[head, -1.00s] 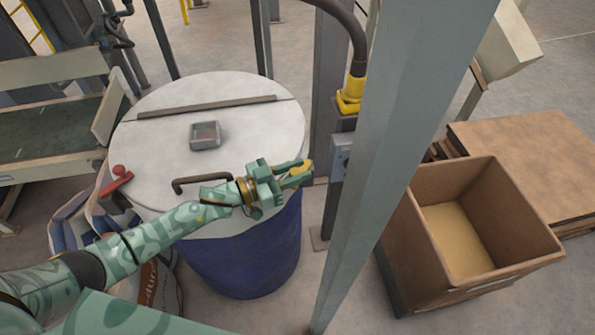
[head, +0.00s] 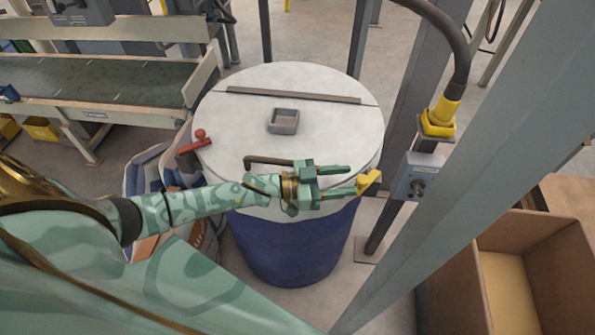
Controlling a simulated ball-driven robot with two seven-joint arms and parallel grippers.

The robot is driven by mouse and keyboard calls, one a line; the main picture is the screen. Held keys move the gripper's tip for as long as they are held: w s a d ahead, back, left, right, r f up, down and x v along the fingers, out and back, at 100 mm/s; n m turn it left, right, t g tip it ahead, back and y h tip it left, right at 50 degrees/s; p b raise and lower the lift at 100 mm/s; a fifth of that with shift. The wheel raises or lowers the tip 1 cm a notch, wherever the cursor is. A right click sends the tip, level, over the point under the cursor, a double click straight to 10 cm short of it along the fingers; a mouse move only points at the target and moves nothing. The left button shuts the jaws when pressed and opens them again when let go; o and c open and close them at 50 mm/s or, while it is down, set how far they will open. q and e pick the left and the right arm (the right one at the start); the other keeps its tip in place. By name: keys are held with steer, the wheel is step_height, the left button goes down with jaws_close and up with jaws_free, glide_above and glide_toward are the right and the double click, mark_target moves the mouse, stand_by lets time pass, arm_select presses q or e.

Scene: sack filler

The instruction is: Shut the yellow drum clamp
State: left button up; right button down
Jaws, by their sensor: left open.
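The yellow drum clamp (head: 368,182) is a small yellow piece at the front right rim of the blue drum (head: 290,245), which has a pale lid (head: 240,130). My left gripper (head: 348,181) reaches over the front of the lid from the left. Its two fingers are apart and point right. The clamp is at the tip of the nearer finger; I cannot tell whether they touch. The clamp's lower part is hard to make out. My right gripper is not in view.
A small grey tray (head: 284,121) and a dark handle (head: 268,161) are on the lid. A grey post (head: 465,165) stands right of the drum, near a control box (head: 416,177) and yellow hose fitting (head: 440,118). A cardboard box (head: 545,235) is at lower right, a conveyor (head: 100,80) at left.

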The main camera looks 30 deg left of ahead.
arm_select(q)
steer(key=v, duration=1.1)
steer(key=shift+s+a, duration=0.1)
steer(key=shift+c, duration=0.4)
